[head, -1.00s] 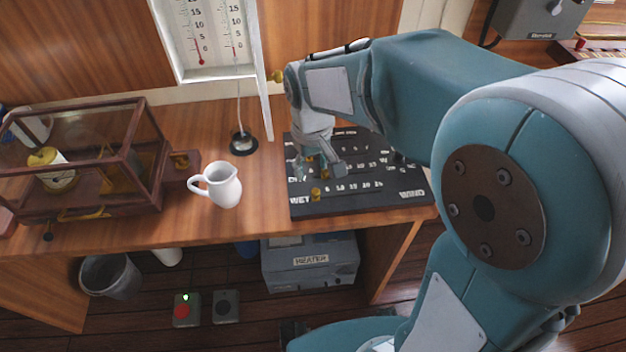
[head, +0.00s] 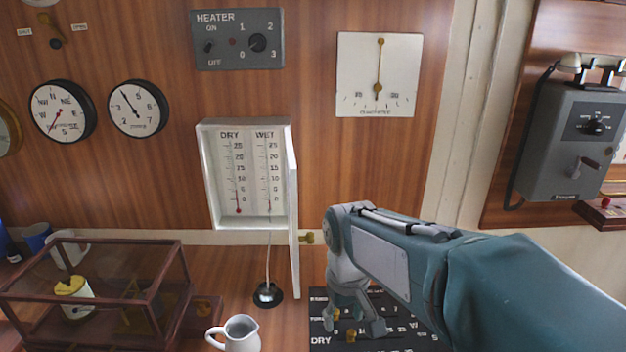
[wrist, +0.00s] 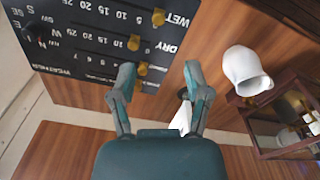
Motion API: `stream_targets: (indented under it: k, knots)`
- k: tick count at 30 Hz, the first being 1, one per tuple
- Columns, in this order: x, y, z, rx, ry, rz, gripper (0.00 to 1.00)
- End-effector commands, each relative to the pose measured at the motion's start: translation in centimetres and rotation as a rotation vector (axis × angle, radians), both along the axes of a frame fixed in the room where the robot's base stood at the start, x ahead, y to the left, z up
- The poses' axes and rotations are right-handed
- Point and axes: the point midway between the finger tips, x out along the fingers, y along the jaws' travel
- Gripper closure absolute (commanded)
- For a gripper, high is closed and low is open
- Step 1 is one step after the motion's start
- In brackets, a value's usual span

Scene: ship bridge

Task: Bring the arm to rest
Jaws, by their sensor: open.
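My gripper (head: 358,325) is open and hangs pointing down over the black weather board (head: 318,326) on the desk. In the wrist view, my gripper (wrist: 160,72) has its two fingers spread with nothing held between them. The board (wrist: 85,50) shows there with its WET, DRY and lower number rows and several brass pegs, one of them a brass peg (wrist: 134,43) on the DRY row. The fingertips appear close to the board's lower pegs; I cannot tell whether they touch. The head view cuts off the near part of the board.
A white jug (head: 241,335) stands left of the board. A glass-sided wooden case (head: 95,290) is farther left. The open white thermometer box (head: 208,180) has its door (head: 294,220) sticking out near my arm. A grey wall unit (head: 570,150) is at right.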

Motion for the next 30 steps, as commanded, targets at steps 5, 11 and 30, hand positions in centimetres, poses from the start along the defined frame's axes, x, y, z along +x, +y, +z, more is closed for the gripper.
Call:
stream_targets:
  k: [5, 11, 30]
  knots:
    - [-3.3, -3.0, 2.5, 0.028, -0.115, -0.091, 0.37]
    - [-7.2, -5.8, 3.9, 0.054, -0.244, -0.194, 0.37]
    - [-13.5, -9.0, 3.9, 0.088, -0.454, -0.357, 0.37]
